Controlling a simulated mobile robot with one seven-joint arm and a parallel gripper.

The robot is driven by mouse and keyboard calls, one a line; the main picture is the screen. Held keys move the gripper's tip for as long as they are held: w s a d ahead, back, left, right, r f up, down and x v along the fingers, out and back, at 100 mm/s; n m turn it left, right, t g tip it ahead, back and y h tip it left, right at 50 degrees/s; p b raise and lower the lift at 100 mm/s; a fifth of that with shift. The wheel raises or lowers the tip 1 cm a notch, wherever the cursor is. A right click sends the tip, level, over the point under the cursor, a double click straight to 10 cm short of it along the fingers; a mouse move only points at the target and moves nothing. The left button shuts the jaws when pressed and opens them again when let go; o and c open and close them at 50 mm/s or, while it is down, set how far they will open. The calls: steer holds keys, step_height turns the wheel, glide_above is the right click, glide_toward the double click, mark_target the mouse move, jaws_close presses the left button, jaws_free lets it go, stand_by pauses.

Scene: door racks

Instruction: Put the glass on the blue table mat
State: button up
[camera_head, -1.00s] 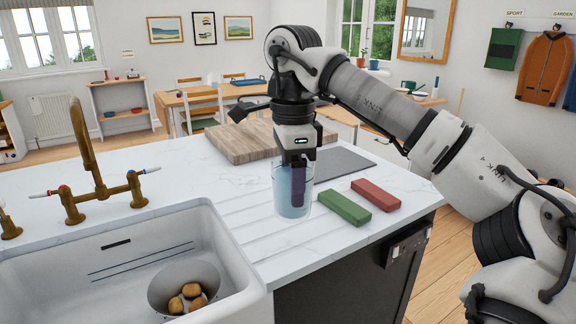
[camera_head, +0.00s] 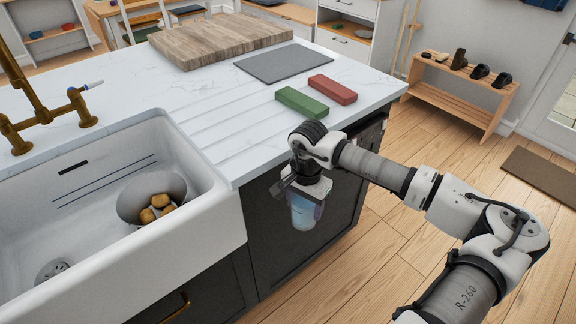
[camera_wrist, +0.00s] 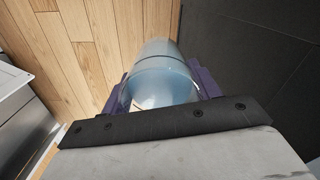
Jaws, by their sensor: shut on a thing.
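The glass (camera_head: 303,213), see-through and pale blue, hangs below my gripper (camera_head: 306,196) in the head view. My gripper is shut on it, in front of the dark cabinet below the counter edge. In the wrist view the glass (camera_wrist: 164,75) sits between the two purple fingers of my gripper (camera_wrist: 165,88), with wooden floor behind it. No blue table mat shows in the views now.
The white counter (camera_head: 225,113) holds a wooden board (camera_head: 220,38), a grey mat (camera_head: 278,62), a green block (camera_head: 301,103) and a red block (camera_head: 332,89). The sink (camera_head: 90,215) is at left. A shoe rack (camera_head: 462,88) stands at right; wooden floor between is clear.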

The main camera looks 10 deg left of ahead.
steer(key=w+d+f+n, duration=0.1)
steer(key=d+f+n, duration=0.1)
steer(key=f, duration=0.9)
steer(key=w+d+f+n, duration=0.1)
steer(key=d+f, duration=0.4)
steer(key=f, duration=0.7)
steer(key=shift+w+f+n, duration=0.15)
steer(key=shift+f+n, duration=0.05)
steer(key=shift+n, duration=0.6)
steer(key=shift+a, duration=0.15)
